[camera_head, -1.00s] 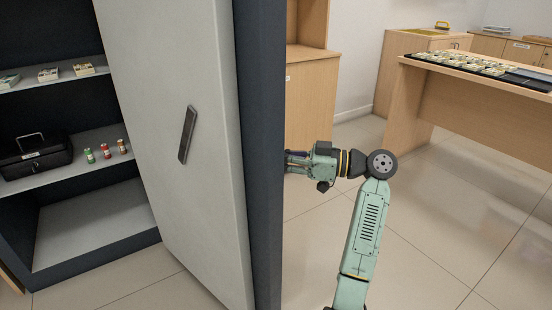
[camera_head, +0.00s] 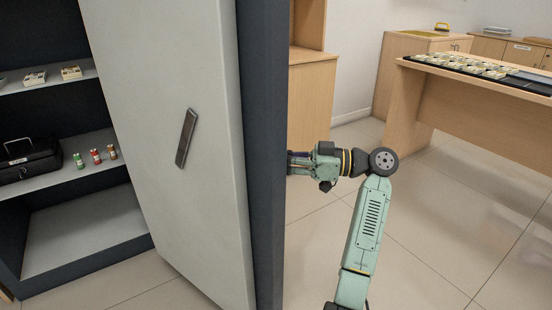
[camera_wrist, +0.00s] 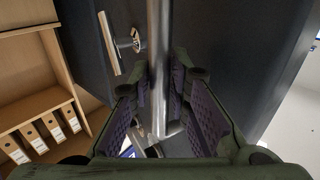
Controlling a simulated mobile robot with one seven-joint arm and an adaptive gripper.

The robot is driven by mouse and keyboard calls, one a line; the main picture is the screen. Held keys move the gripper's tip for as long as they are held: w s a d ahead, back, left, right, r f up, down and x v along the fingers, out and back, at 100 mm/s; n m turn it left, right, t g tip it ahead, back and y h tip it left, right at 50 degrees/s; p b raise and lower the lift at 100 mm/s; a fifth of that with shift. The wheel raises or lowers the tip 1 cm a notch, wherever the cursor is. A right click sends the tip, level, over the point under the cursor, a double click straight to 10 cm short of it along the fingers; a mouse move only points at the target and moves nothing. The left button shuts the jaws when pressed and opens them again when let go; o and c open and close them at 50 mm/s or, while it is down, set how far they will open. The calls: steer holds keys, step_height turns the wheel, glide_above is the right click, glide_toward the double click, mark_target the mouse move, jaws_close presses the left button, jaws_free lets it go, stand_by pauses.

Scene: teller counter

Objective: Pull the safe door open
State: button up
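The safe door (camera_head: 165,130) stands swung wide open in the head view, its pale inner face with a dark slanted plate (camera_head: 186,138) toward the camera. Its dark edge (camera_head: 263,150) stands upright at the right. My gripper (camera_head: 295,163) is at the far, outer side of the door, its fingertips partly hidden by that edge. In the wrist view, the silver bar handle (camera_wrist: 160,40) runs between my two purple-padded fingers (camera_wrist: 163,85), which look closed around it. The dark outer door face (camera_wrist: 225,60) lies behind. A smaller metal fitting (camera_wrist: 128,42) sits left of the handle.
The open safe's shelves (camera_head: 85,235) hold a black cash box (camera_head: 30,163), small rolls (camera_head: 95,157) and bundles. A wooden cabinet (camera_head: 312,95) stands behind the door. A wooden counter (camera_head: 440,95) is at the right. Tiled floor (camera_head: 440,220) is clear there.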

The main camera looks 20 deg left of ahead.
steer(key=o, duration=0.4)
steer(key=shift+a, duration=0.15)
steer(key=d, duration=0.4)
steer(key=w+d, duration=0.1)
steer(key=d, duration=0.3)
steer(key=w+d, duration=0.1)
steer(key=d, duration=0.2)
steer(key=shift+w+d, duration=0.1)
steer(key=shift+d, duration=0.3)
